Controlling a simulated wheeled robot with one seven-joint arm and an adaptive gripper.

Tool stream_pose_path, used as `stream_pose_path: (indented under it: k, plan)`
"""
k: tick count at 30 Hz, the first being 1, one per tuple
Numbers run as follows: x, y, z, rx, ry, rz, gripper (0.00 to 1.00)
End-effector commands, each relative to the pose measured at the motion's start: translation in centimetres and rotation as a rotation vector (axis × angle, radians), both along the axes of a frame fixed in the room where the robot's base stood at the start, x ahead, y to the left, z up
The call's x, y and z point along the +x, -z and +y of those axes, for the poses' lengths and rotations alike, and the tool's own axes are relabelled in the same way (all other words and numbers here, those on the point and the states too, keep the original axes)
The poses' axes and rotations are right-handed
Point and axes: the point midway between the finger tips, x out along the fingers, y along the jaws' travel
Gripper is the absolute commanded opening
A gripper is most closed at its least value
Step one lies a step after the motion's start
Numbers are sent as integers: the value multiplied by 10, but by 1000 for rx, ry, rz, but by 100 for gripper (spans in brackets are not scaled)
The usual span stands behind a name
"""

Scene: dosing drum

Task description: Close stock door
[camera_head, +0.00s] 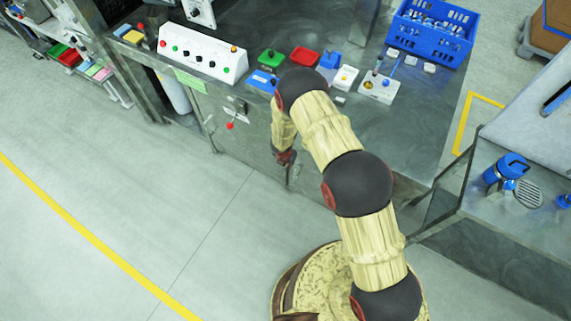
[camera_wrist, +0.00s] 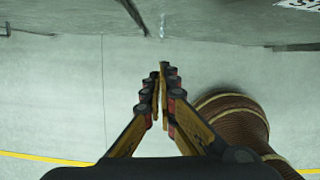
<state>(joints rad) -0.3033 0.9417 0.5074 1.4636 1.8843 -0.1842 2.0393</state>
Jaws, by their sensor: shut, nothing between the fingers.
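My gripper (camera_head: 286,157) is shut and empty, low in front of the grey metal cabinet (camera_head: 330,185) under the worktop. Its two fingers (camera_wrist: 160,95) meet at the tips in the wrist view. A slim upright handle-like part (camera_head: 293,175) shows on the cabinet front just below my gripper; I cannot tell whether they touch. In the wrist view, a grey metal panel (camera_wrist: 220,22) runs along the top edge, beyond the fingertips, with a dark bar (camera_wrist: 132,12) by it. My arm hides part of the cabinet front, and I cannot tell which panel is the stock door or how far it stands open.
A red-knobbed lever (camera_head: 230,125) sticks out left of my gripper. A white control box (camera_head: 203,53), small coloured trays and a blue crate (camera_head: 432,32) stand on the worktop. A second bench (camera_head: 500,240) is at the right. The floor at left is clear.

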Motion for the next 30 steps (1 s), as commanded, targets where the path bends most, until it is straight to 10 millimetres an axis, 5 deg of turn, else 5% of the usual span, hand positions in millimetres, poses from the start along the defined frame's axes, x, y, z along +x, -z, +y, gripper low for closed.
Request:
stream_pose_path:
  k: [18, 30]
  plan:
    - [-16, -84, 9, 1, 2, -2, 0]
    - [-20, -97, 11, 0, 2, 0, 0]
